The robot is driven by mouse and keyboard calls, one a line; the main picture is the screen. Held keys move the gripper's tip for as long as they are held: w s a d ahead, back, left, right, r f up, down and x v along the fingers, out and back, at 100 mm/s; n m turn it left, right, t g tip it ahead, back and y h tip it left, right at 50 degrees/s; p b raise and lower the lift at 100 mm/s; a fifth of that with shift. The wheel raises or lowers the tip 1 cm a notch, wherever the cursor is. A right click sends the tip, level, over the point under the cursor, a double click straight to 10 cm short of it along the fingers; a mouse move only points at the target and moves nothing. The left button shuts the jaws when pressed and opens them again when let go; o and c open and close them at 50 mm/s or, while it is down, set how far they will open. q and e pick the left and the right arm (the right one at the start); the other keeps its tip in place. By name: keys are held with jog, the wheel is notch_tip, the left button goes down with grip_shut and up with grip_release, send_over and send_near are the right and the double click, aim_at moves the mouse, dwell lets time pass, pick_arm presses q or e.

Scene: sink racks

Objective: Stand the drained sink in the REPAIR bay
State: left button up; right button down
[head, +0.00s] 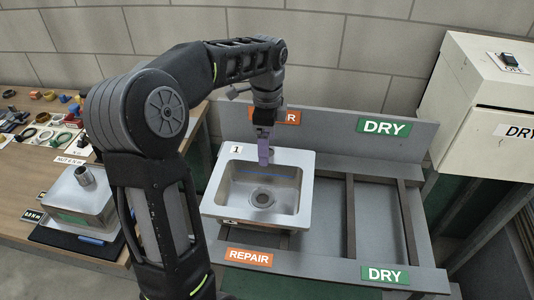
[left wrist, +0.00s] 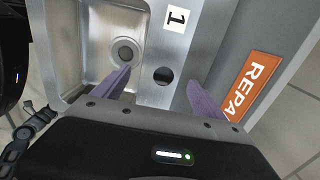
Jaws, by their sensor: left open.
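A steel sink (head: 262,190) with a label 1 sits basin-up in the left bay of the grey rack, between the orange REPAIR signs (head: 249,257). A blue line runs along its basin's back wall; I see no clear water around the drain, which also shows in the left wrist view (left wrist: 124,53). My left gripper (head: 264,158) is over the sink's back ledge. My right gripper is out of view.
The bay by the green DRY signs (head: 385,274) is empty, with bare rails. A white box with a switch (head: 495,95) stands at the right. On the left bench, an upturned steel basin with a pipe stub (head: 77,207) lies on a dark mat, near small fittings.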

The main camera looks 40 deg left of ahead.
pick_arm(q)
notch_tip(320, 180, up, 7)
jog(key=p, duration=0.1)
jog(key=shift+p, duration=0.35)
dwell(0.6)
